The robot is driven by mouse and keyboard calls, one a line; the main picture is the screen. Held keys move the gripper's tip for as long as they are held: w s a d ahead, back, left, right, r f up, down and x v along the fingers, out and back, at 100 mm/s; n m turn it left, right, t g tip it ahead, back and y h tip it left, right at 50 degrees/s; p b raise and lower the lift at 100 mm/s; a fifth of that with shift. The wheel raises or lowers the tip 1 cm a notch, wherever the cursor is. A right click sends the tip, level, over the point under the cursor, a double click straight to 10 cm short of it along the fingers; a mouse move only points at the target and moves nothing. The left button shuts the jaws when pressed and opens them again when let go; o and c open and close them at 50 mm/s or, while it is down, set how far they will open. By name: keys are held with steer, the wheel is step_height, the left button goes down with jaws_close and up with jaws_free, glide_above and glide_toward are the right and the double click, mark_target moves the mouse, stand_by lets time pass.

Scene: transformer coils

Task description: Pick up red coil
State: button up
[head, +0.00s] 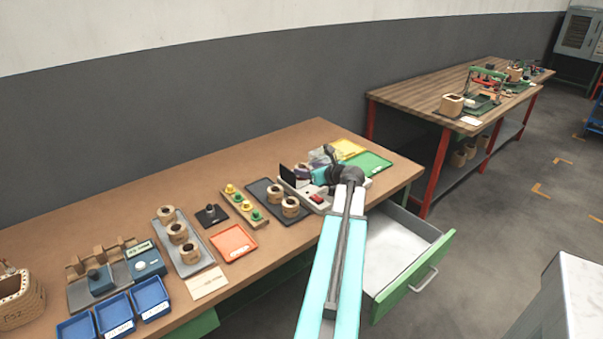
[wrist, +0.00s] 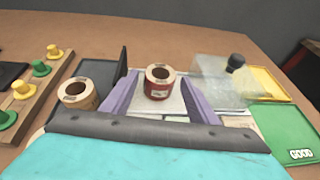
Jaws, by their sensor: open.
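The red coil (wrist: 158,86) is a short upright cylinder with a red wound side and a pale, tan top around a dark hole. It stands on a light grey plate in the wrist view. My gripper (wrist: 153,95) is open, with its two purple fingers on the left and right of the coil. Whether the fingers touch it cannot be told. In the head view my arm reaches over the tester (head: 318,199) on the brown bench, and I cannot make out the coil there.
A tan coil (wrist: 78,94) stands on a dark tray left of my gripper. A clear box with a black knob (wrist: 235,64) stands to the right, near the green GOOD tray (wrist: 285,128) and a yellow tray (wrist: 270,82). An open drawer (head: 400,250) juts out below the bench.

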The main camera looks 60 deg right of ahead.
mark_target(300, 167)
steer(key=shift+p+x, duration=0.5)
steer(key=shift+x, duration=2.05)
steer(key=shift+f, duration=0.1)
steer(key=c, duration=0.9)
steer(key=shift+r, duration=0.2)
steer(key=shift+c, duration=0.2)
step_height(300, 167, up, 10)
steer(key=shift+b, duration=0.3)
steer(key=shift+f, duration=0.15)
